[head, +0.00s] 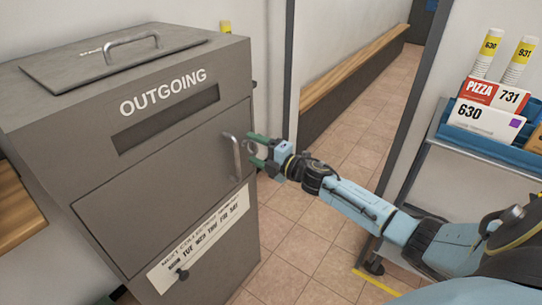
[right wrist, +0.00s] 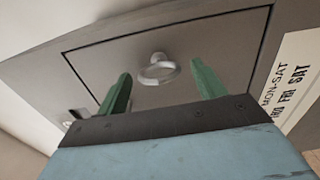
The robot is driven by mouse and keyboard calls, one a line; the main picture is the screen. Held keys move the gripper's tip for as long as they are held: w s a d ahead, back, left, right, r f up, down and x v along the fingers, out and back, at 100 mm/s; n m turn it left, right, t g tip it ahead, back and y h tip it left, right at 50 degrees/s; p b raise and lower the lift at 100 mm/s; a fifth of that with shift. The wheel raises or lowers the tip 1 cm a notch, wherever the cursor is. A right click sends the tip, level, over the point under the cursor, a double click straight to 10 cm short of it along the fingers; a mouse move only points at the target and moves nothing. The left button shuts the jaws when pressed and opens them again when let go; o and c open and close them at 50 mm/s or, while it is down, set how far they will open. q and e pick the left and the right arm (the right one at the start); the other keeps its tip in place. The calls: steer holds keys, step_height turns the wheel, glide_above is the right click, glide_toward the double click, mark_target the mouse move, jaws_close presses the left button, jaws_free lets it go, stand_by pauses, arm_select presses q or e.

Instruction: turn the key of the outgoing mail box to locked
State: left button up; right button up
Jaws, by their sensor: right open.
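The grey outgoing mail box (head: 170,165) fills the left of the head view, with a slot (head: 165,120) and a front door with a bar handle (head: 234,156). My right gripper (head: 252,148) is open at the box's right front edge, just right of the handle. In the right wrist view its green fingers (right wrist: 161,70) stand on either side of the ring, with gaps on both sides. My left gripper is not in view.
A blue bin with mail (head: 485,137) stands on a cart at the right. A wooden bench (head: 355,70) lines the wall behind. Tiled floor (head: 295,225) lies open between.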

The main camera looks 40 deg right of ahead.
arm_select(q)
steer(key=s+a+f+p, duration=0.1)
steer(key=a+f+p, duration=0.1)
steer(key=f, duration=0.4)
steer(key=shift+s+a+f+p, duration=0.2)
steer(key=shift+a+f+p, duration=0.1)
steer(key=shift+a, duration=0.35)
arm_select(e)
steer(key=v, duration=1.3)
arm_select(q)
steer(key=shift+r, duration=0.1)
arm_select(e)
steer(key=shift+a, duration=0.1)
